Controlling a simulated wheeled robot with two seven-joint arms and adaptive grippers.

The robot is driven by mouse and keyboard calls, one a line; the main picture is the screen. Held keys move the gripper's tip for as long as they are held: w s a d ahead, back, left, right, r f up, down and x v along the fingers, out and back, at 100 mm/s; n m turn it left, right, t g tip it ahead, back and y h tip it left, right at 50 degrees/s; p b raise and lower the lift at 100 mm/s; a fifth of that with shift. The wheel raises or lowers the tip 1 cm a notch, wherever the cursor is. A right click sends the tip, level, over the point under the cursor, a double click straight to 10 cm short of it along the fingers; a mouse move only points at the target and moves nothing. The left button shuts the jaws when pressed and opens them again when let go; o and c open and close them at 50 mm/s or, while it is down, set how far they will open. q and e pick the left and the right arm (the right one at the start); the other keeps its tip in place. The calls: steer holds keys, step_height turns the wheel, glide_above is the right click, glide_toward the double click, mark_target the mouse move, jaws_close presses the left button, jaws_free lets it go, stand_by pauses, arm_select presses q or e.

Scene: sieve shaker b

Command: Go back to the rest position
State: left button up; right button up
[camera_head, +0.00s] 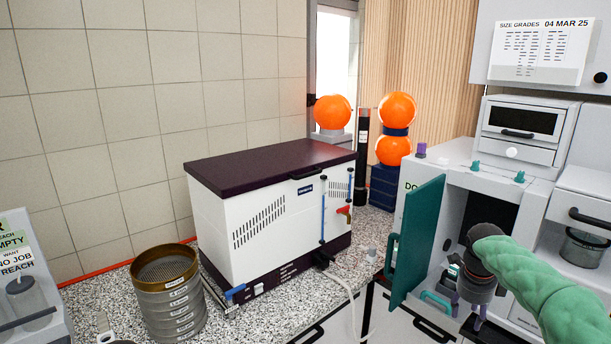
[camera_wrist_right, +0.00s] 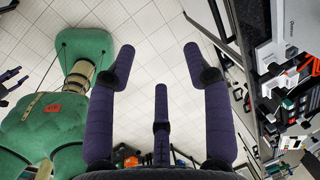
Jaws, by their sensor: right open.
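My right arm comes in from the right in the head view. My right gripper (camera_head: 468,311) points down in front of the white cabinet with the open green door. In the right wrist view its purple fingers (camera_wrist_right: 160,68) are spread wide with nothing between them, and the pale tiled floor lies beyond. My left arm does not show in the head view. Small purple finger-like parts (camera_wrist_right: 11,80) at the left edge of the right wrist view look like my left gripper, too cut off to judge.
The green door (camera_head: 414,243) stands open close left of my right gripper. A sieve stack (camera_head: 172,300) and a white machine with a dark lid (camera_head: 270,160) stand on the speckled counter (camera_head: 290,318). A lidded pot (camera_head: 582,248) sits in a bay at right.

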steer(key=s+a+f+n+y, duration=0.25)
steer(key=a+f+n, duration=0.6)
steer(key=f, duration=0.65)
steer(key=s+a+f+n+y, duration=0.25)
steer(key=a+f+n, duration=0.35)
steer(key=a+f, duration=0.75)
steer(key=s+a+f+n, duration=0.3)
steer(key=s+f, duration=0.2)
steer(key=s, duration=0.3)
steer(key=s+a+f+n, duration=0.3)
steer(key=s+f+n, duration=0.1)
steer(key=s, duration=0.4)
steer(key=s+a+f+n+g+b, duration=0.1)
steer(key=s+a+f+n, duration=0.1)
steer(key=s+f+n, duration=0.2)
steer(key=s+f, duration=0.2)
steer(key=s, duration=0.2)
steer(key=shift+s+a+f+y, duration=0.2)
steer(key=shift+a+y, duration=0.1)
steer(key=shift+a, duration=0.1)
steer(key=shift+w, duration=0.1)
